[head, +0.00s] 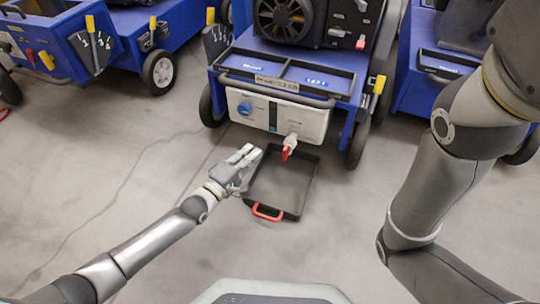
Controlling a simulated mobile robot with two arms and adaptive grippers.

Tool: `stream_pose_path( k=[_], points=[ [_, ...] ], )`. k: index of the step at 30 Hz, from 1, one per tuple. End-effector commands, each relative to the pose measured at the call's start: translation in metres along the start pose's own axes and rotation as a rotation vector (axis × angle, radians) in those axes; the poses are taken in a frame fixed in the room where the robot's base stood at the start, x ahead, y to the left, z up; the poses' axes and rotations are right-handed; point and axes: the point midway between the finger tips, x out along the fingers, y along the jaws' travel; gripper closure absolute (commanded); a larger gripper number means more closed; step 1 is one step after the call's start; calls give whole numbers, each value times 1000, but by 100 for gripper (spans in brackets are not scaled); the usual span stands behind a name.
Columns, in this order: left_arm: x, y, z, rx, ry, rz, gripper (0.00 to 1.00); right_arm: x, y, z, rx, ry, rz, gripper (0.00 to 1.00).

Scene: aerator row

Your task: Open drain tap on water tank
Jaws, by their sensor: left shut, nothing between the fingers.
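The water tank (300,121) is a white box low on the front of the middle blue machine, with a round blue cap at its left. Its drain tap (288,149) sticks out at the lower front, a white spout with a red lever pointing down. My left gripper (252,152) is shut and empty, to the left of the tap and apart from it. It shows over the left rim of a black tray (281,181) on the floor below the tap. My right arm crosses the right side, but its gripper is out of the picture.
The tray has a red handle (267,212) at its near edge. The middle machine (222,84) stands on black wheels. Other blue machines stand at the left (122,32) and right (413,78). The grey floor (100,190) in front is mostly clear.

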Motion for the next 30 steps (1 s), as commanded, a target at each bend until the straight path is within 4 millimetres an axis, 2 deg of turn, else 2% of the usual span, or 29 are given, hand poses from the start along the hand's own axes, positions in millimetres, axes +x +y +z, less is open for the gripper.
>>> stream_pose_path(
  k=[1, 7, 9, 15, 30],
  points=[
    [10, -4, 0, 0, 0, 4, 100, -11, -2, -4, 0, -1, 0, 100],
    [38, -4, 5, -4, -2, 3, 100, -28, -6, -10, 0, -1, 0, 100],
    [39, -4, 18, -7, -2, 2, 100, -32, -7, -11, 0, -1, 0, 100],
    [43, -2, 35, -2, 0, 0, 100, -38, -8, -13, 0, -1, -1, 100],
    [44, 0, 39, 2, 0, -1, 100, -39, -8, -13, 0, -1, -1, 100]
  ],
)
